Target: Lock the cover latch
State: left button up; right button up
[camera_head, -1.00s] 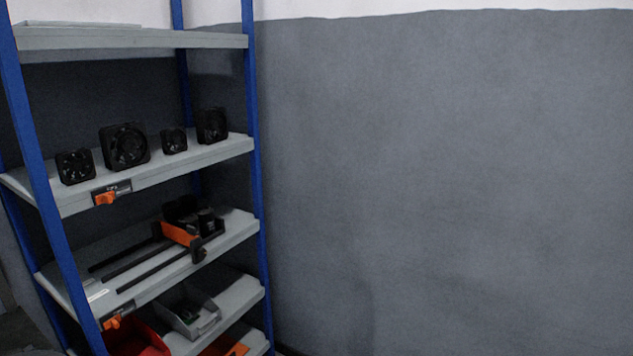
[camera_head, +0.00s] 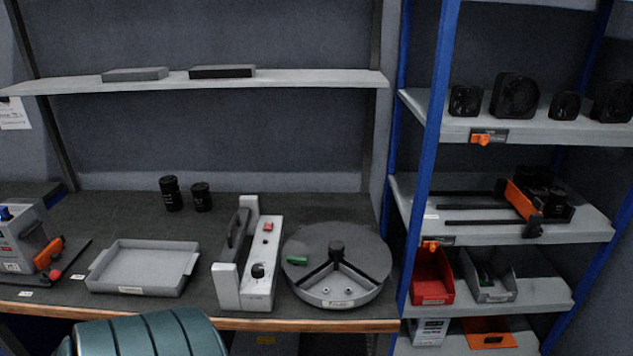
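A round grey drum (camera_head: 337,298) stands on the workbench, right of centre. Its dark flat cover (camera_head: 340,238) has a wedge-shaped opening at the front and a black centre knob (camera_head: 336,250). A small green tab (camera_head: 297,260) sits at the left of the cover; it may be the cover latch, but I cannot tell its state. Neither of my grippers is in view.
A grey tray (camera_head: 145,268), two black cylinders (camera_head: 170,193) and a grey device with an orange lever (camera_head: 48,252) are on the bench (camera_head: 110,215). A blue-post rack (camera_head: 432,130) with fans and bins stands right. A teal ribbed shape (camera_head: 150,335) fills the lower left foreground.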

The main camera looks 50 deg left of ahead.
aim_at(297, 261)
jog(key=u, duration=1.55)
